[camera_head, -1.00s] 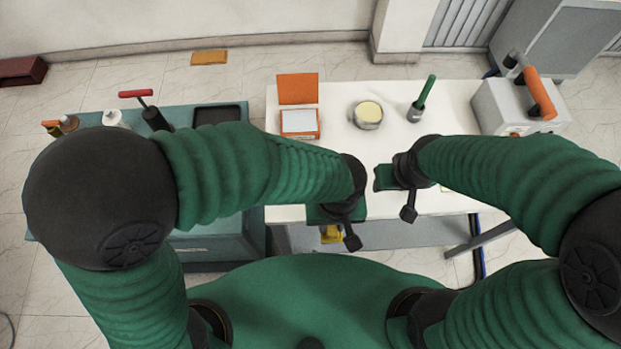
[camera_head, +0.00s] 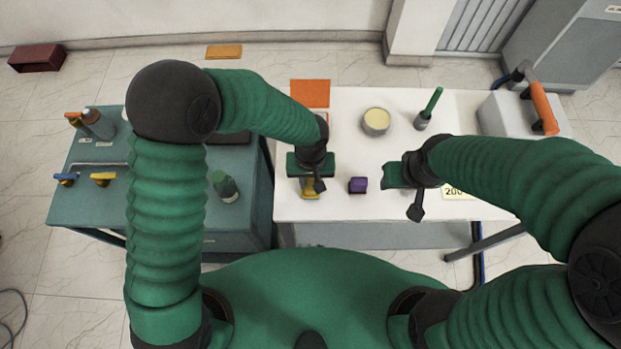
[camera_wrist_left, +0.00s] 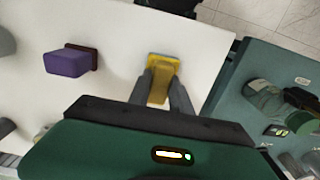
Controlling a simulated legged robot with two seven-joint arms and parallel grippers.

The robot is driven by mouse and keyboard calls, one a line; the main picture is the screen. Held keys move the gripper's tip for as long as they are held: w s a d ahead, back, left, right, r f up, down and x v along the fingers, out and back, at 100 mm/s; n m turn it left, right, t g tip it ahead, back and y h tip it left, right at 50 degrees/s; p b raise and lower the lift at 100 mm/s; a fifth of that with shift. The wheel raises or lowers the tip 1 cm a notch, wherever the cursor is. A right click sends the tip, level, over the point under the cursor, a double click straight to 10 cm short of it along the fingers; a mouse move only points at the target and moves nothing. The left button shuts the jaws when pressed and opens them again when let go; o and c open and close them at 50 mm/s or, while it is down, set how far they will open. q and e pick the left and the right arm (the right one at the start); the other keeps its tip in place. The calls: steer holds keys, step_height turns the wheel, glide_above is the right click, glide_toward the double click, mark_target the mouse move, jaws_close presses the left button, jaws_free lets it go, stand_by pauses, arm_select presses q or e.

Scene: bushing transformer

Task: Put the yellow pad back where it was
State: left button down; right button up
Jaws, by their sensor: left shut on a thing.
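The yellow pad (camera_head: 310,188) is a small block with a handle-like upper part. My left gripper (camera_head: 311,180) is shut on it, over the near left part of the white table (camera_head: 330,211). In the left wrist view the yellow pad (camera_wrist_left: 158,84) sits between the two dark fingers (camera_wrist_left: 161,92), with its base close to the tabletop; I cannot tell if it touches. A purple pad (camera_head: 358,185) stands on the table to the right of it. My right gripper (camera_head: 393,175) is over the table further right; its fingers are not clear.
An orange lid (camera_head: 310,93), a round tin (camera_head: 376,121), a green-handled tool (camera_head: 428,108) and a grey box with orange handle (camera_head: 510,115) stand further back. A teal cabinet (camera_head: 75,205) with tools adjoins on the left. The near table middle is free.

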arm_select(q)
steer(key=c, duration=1.2)
jaws_free()
